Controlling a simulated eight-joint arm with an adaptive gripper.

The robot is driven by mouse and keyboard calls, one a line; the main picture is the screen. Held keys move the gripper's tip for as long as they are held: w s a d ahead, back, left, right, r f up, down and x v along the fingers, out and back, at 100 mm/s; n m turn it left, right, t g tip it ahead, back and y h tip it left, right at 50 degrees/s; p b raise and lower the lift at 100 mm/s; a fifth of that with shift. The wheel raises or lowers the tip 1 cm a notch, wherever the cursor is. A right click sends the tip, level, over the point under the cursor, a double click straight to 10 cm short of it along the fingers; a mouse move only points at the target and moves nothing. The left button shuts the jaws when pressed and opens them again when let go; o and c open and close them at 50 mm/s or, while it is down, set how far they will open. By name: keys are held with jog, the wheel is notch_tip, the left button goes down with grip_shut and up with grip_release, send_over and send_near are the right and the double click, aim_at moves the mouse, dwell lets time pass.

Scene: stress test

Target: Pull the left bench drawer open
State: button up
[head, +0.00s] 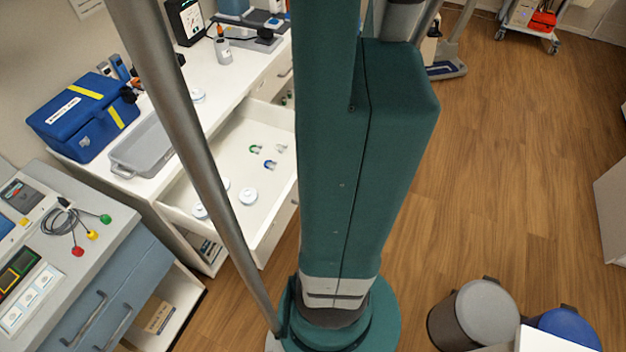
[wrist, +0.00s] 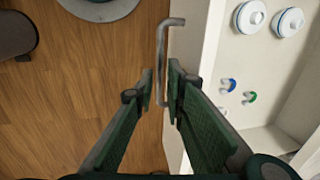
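The left bench drawer (head: 222,166) of the white bench stands pulled out in the head view, with its inside showing. White round discs and small green and blue clips lie in it. In the wrist view the drawer (wrist: 207,60) is at the right, and its grey bar handle (wrist: 161,62) runs up and down on its front. My gripper (wrist: 161,88) has its two green fingers on either side of the handle, with narrow gaps showing; it is open. I cannot tell whether either finger touches the bar. My gripper and the handle are hidden behind my arm in the head view.
The white bench top holds a blue case (head: 82,118), a grey tray (head: 150,148) and a bottle (head: 222,48). A grey-blue cabinet (head: 120,270) stands at lower left. Bins (head: 485,305) stand at lower right. The wooden floor (head: 500,170) is clear at right.

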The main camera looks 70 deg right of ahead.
jog(key=shift+s+r, duration=0.25)
jog(key=shift+r, duration=1.05)
jog(key=shift+s+r, duration=0.25)
jog(key=shift+r, duration=1.05)
jog(key=w+r+n+h, duration=0.1)
jog(key=w+r+n, duration=0.35)
jog(key=w, duration=0.35)
jog(key=w+r+n+h, duration=0.1)
jog(key=w+r+n, duration=0.2)
jog(key=w+n, duration=0.35)
jog(key=w+a+r+n+t, duration=0.1)
jog(key=w+a+r, duration=0.3)
jog(key=w+a, duration=0.4)
jog(key=a+r+n+t+y, duration=0.1)
jog(key=a+r+n+t, duration=0.1)
jog(key=a, duration=1.1)
jog(key=a+r+n+t+y, duration=0.1)
jog(key=a+r, duration=0.4)
jog(key=a, duration=0.8)
jog(key=n+t, duration=0.1)
jog(key=n, duration=0.1)
jog(key=shift+w+a+r+n, duration=0.15)
jog(key=shift+w+r+n, duration=0.15)
jog(key=shift+w+n, duration=0.1)
